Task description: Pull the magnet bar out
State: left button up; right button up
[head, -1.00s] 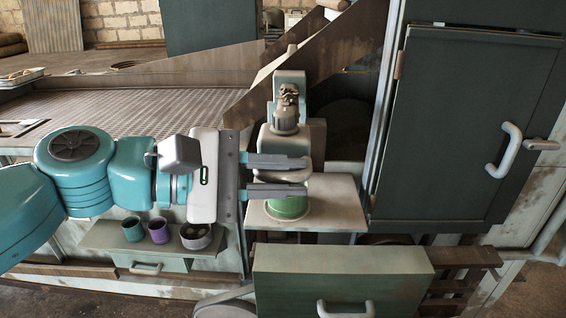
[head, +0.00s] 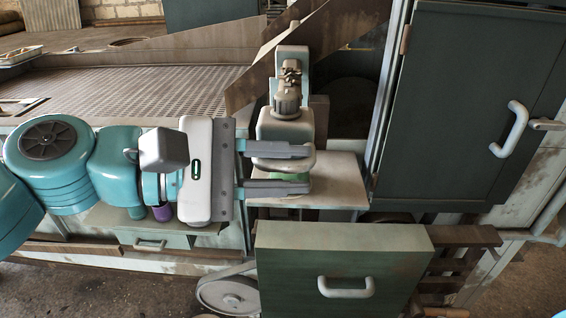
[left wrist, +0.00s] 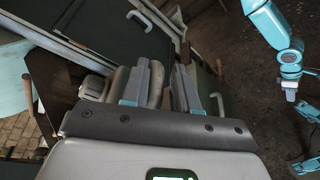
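I cannot clearly make out which part is the magnet bar. A pale rounded bar-like piece (head: 303,164) sits at the front of the small machine (head: 285,125), with a green part (head: 290,177) below it. My left gripper (head: 312,168) is open at the machine, one finger across the top of the rounded piece and the other below it. I cannot tell whether they touch. In the left wrist view, a pale rounded part (left wrist: 156,84) shows between the left fingers (left wrist: 168,88). An arm at the upper right there, seemingly my right, ends in a small gripper (left wrist: 291,92) whose opening is unclear.
A pale shelf (head: 335,180) lies under the machine. A green drawer front with a handle (head: 345,288) stands below. A dark cabinet door (head: 470,90) is at the right, a perforated deck (head: 130,90) at the left.

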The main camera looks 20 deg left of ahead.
dwell(0.4)
pick_arm(q)
jog(key=shift+s+a+r, duration=0.1)
jog(key=shift+a, duration=0.2)
jog(key=b+v, duration=0.3)
jog(key=v, duration=1.2)
jog(key=shift+s+a+b, duration=0.25)
jog(key=shift+b, duration=0.1)
jog(key=shift+r, duration=0.1)
